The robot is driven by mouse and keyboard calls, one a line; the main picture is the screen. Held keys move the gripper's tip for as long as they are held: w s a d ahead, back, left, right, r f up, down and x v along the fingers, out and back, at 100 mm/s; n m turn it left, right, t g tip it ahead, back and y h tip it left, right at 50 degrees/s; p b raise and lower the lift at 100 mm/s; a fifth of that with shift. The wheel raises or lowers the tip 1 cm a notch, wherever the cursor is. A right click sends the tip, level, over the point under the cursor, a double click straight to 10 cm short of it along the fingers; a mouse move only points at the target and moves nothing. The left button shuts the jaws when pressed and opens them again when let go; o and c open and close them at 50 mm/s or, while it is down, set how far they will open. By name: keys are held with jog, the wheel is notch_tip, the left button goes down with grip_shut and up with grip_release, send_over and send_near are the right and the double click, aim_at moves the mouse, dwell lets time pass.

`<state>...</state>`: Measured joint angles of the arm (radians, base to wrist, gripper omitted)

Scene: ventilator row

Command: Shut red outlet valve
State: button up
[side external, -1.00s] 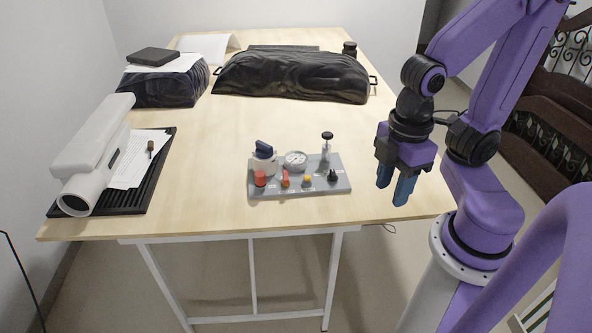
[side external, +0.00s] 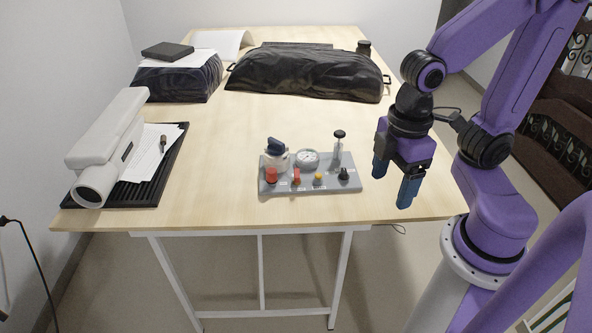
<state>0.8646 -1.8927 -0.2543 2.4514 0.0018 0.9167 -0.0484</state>
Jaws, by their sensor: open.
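A grey panel (side external: 330,185) lies near the table's front edge with several small controls on it. A small red lever-like handle (side external: 297,176) stands near its front left. A thicker red knob (side external: 271,175) is just left of it. I cannot tell for certain which red part is the outlet valve, or how far either is turned. My gripper (side external: 394,182) is open and empty, pointing down with blue fingers. It hangs to the right of the panel, apart from it.
The panel also carries a dark-blue-handled white fitting (side external: 276,158), a round gauge (side external: 307,158), a yellow knob (side external: 318,177), a black knob (side external: 344,174) and a tall black-topped post (side external: 338,148). A white device (side external: 105,150) stands left. Black bags lie behind. The middle tabletop is clear.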

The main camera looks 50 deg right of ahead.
jog(key=w+a+m, duration=0.1)
jog(key=w+a, duration=0.1)
jog(key=w, duration=0.6)
jog(key=m, duration=0.2)
send_over(295, 173)
notch_tip(295, 173, down, 4)
notch_tip(295, 173, down, 17)
jog(key=shift+d+r, duration=0.1)
jog(key=shift+r, duration=0.05)
jog(key=c, duration=1.1)
jog(key=shift+o, duration=0.2)
jog(key=shift+m, duration=0.3)
